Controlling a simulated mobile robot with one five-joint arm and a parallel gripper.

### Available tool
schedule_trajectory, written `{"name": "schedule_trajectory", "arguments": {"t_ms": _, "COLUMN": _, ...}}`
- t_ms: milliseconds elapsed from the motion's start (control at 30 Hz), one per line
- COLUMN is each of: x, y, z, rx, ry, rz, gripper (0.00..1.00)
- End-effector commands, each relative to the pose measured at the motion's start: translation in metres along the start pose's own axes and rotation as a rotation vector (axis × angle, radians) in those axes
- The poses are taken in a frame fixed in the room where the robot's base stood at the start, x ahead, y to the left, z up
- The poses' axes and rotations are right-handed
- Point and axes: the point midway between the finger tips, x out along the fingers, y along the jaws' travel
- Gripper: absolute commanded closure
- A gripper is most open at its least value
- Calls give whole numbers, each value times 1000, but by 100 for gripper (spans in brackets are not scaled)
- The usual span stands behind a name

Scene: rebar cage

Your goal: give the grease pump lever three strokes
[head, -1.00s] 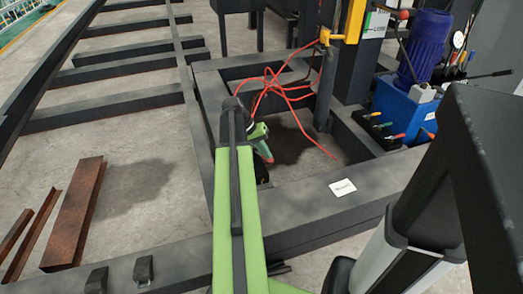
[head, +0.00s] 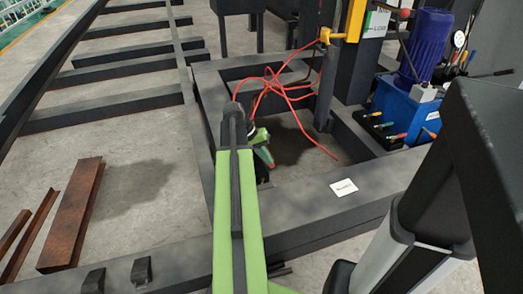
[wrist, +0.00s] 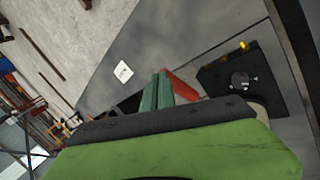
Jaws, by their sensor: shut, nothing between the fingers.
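My gripper (wrist: 163,88) shows in the wrist view as two green fingers closed together, with nothing between them. A red bar (wrist: 183,85), which looks like the grip of the pump lever, slants close beside the fingers on their right. I cannot tell whether they touch it. A dark block (wrist: 243,82) with a round metal fitting, probably the grease pump, lies to the right. In the head view my gripper (head: 259,137) is low behind my arm, beside the frame opening, with an orange-red piece (head: 265,157) just below it. My arm hides most of the pump there.
A dark steel frame (head: 300,222) with a white label (head: 344,187) surrounds the spot. Red hoses (head: 270,88) hang loosely above the opening. A blue hydraulic unit (head: 402,105) with several levers stands at the right. Rusty steel pieces (head: 72,220) lie on the floor at left.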

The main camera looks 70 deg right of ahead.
Motion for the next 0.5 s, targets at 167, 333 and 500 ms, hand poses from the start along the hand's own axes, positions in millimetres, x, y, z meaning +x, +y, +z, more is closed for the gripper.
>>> {"name": "schedule_trajectory", "arguments": {"t_ms": 167, "x": 1, "y": 0, "z": 0, "rx": 0, "ry": 0, "rz": 0, "gripper": 100}}
{"name": "schedule_trajectory", "arguments": {"t_ms": 333, "x": 2, "y": -1, "z": 1, "rx": 0, "ry": 0, "rz": 0, "gripper": 100}}
{"name": "schedule_trajectory", "arguments": {"t_ms": 500, "x": 12, "y": -4, "z": 5, "rx": 0, "ry": 0, "rz": 0, "gripper": 100}}
